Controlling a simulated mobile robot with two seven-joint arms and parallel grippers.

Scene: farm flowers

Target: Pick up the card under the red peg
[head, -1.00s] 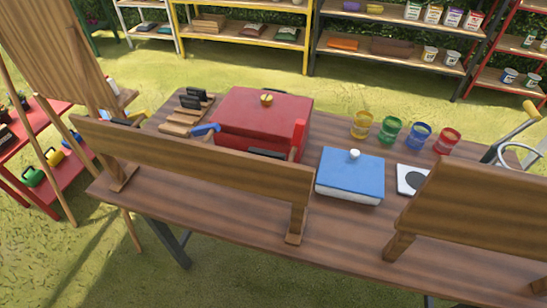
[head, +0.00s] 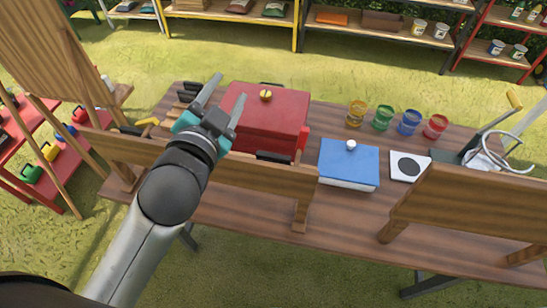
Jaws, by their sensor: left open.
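My left gripper (head: 230,86) reaches in from the left, open and empty, above the table at the left side of the red box (head: 265,115). A small upright red piece (head: 303,138) shows at the box's front right corner; I cannot tell whether it is the red peg. No card is visible under a red peg; the tabletop behind the wooden boards is partly hidden. My right gripper is not in view.
Two upright wooden boards, left (head: 255,176) and right (head: 480,208), stand along the near edge of the table (head: 340,225). Several coloured jars (head: 383,118) stand at the back. A yellow-handled tool (head: 490,125) is at the right. Shelves (head: 380,48) stand beyond the grass.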

